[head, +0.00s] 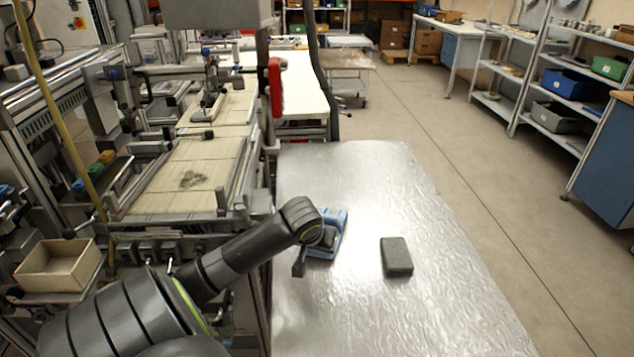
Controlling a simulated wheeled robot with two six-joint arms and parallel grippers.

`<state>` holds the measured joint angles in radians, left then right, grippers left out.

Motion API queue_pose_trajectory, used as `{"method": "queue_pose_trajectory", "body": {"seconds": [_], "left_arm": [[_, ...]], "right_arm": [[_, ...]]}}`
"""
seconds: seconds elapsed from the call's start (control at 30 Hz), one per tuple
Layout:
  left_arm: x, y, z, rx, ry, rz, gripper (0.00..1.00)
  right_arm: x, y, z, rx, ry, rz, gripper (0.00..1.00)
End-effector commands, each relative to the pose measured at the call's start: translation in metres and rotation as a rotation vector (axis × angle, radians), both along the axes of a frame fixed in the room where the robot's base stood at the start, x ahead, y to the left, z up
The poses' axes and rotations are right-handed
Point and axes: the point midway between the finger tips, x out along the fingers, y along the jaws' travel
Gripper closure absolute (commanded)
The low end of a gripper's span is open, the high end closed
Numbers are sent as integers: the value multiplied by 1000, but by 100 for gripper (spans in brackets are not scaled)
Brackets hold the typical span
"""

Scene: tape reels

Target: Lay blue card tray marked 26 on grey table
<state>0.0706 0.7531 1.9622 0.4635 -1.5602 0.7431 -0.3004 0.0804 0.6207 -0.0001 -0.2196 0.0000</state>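A blue tray-like thing (338,222) is on the grey table (370,315), near its left edge. I cannot read any number on it. The end of my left arm is over it and hides much of it. My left gripper (312,254) points down at the tray's near left side. I cannot see whether its fingers are apart, or whether they hold the tray. I cannot tell if the tray rests on the table or is slightly above it. My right gripper is not in view.
A dark grey block (396,257) lies on the table right of the tray. The table's front and far parts are clear. A machine with a cream belt (188,176) stands along the left edge. An open beige box (57,266) is at far left.

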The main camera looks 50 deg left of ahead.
Motion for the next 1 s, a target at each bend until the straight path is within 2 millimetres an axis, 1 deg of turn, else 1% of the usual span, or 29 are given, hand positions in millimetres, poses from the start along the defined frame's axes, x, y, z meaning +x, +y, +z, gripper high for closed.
{"method": "queue_pose_trajectory", "body": {"seconds": [0.03,0.07,0.27,0.4,0.43,0.57,0.87,1.0], "left_arm": [[0,0,-6,-3,1,1,81],[0,0,-8,-1,1,1,81],[0,0,-7,0,-1,0,81],[0,0,-10,1,0,0,81],[0,0,-10,1,0,0,50],[0,0,-9,1,0,0,33],[0,0,-8,1,0,0,32],[-3,-2,3,2,-3,-3,32]], "right_arm": [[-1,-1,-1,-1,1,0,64],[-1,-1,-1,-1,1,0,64],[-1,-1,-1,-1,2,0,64],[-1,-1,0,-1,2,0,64],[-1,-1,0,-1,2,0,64],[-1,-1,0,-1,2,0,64],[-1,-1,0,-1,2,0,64],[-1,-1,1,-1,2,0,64]]}}
